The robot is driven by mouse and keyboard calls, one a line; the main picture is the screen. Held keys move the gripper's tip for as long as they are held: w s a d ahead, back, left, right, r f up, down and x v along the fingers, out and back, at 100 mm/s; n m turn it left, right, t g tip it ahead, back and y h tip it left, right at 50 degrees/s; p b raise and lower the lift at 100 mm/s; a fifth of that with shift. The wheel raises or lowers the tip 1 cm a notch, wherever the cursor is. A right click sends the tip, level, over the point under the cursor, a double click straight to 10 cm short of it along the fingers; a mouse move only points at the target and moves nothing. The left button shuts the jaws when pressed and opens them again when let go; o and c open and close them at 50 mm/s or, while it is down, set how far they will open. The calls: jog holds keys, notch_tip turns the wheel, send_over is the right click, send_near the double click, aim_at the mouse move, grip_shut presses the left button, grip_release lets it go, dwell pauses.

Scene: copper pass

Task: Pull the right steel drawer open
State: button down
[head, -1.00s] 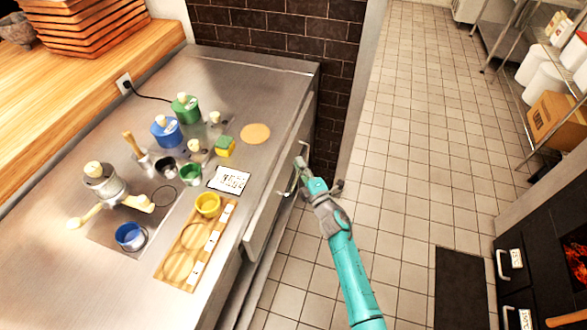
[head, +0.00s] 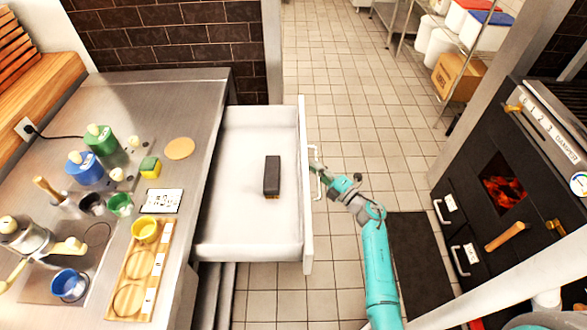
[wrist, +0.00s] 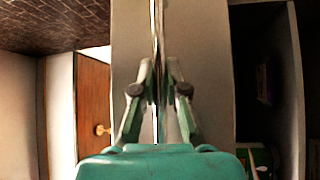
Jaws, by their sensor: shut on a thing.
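The steel drawer (head: 228,222) stands pulled well out from the counter in the head view, its white inside showing. A dark block-shaped thing (head: 271,176) lies on its floor. A pale bar handle (head: 317,172) is on the drawer's front panel (head: 306,240). My gripper (head: 320,170) is at this handle, shut on it, with my teal arm reaching up from the lower right. In the wrist view my gripper's two fingers (wrist: 160,85) are close together around a thin upright bar in front of a pale panel.
The steel counter (head: 205,100) holds jars, cups, a label card and a wooden tray (head: 122,300) at the left. A black oven (head: 490,205) with handles stands at the right. Tiled floor (head: 350,110) is open ahead, with a dark mat (head: 420,255) beside my arm.

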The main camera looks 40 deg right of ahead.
jog(key=s+d, duration=0.4)
jog(key=d, duration=0.1)
jog(key=shift+s+d, duration=0.15)
jog(key=shift+d, duration=0.25)
jog(key=c, duration=1.2)
grip_release()
jog(key=s+d+f, duration=0.1)
jog(key=s, duration=0.6)
jog(key=shift+s, duration=0.15)
